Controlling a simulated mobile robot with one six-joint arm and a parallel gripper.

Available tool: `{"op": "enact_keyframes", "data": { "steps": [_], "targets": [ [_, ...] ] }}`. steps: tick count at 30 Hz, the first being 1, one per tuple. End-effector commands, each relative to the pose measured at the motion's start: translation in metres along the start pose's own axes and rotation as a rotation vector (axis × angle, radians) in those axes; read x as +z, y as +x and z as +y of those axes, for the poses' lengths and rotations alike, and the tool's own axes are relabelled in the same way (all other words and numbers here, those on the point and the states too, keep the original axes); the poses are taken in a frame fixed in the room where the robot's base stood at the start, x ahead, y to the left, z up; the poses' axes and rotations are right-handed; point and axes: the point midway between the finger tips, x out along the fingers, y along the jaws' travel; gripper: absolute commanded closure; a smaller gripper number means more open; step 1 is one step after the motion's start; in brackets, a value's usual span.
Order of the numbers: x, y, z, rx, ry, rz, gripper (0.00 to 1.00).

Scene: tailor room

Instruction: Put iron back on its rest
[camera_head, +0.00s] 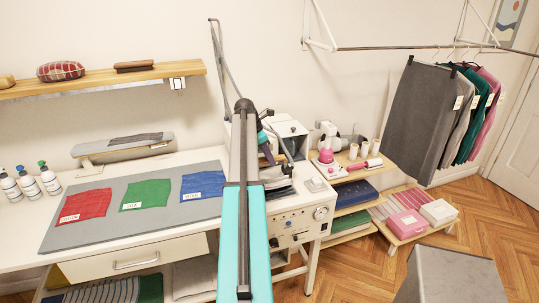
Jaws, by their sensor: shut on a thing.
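The iron (278,173), with a dark body and a brownish handle, is at the right end of the ironing table, partly hidden behind my arm. My gripper (267,151) is at the iron's handle and shut on it; its fingers are mostly hidden by my arm. I cannot tell whether the iron touches the surface below it. The iron's rest is not clearly distinguishable; a dark flat piece (279,190) shows just under the iron.
A grey pad (130,222) holds red, green and blue cloths. A white boxy unit (289,137) stands behind the iron. Left are bottles (30,181) and a small sleeve board (125,148). Right are a low shelf (352,176) and hanging garments (420,115). A hose (222,60) hangs above.

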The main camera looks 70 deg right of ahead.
Motion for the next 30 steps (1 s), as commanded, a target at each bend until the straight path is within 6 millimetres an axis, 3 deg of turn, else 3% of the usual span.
{"op": "enact_keyframes", "data": {
  "steps": [9,19,20,22,30],
  "targets": [
    [-0.006,0.016,0.001,0.002,0.001,-0.004,1.0],
    [-0.008,0.018,0.001,0.003,0.001,-0.004,1.0],
    [-0.01,0.021,0.001,0.0,-0.001,0.0,0.73],
    [-0.01,0.021,0.001,0.0,-0.001,0.0,0.62],
    [-0.011,0.021,0.001,0.0,-0.001,0.0,0.6]
  ]
}}
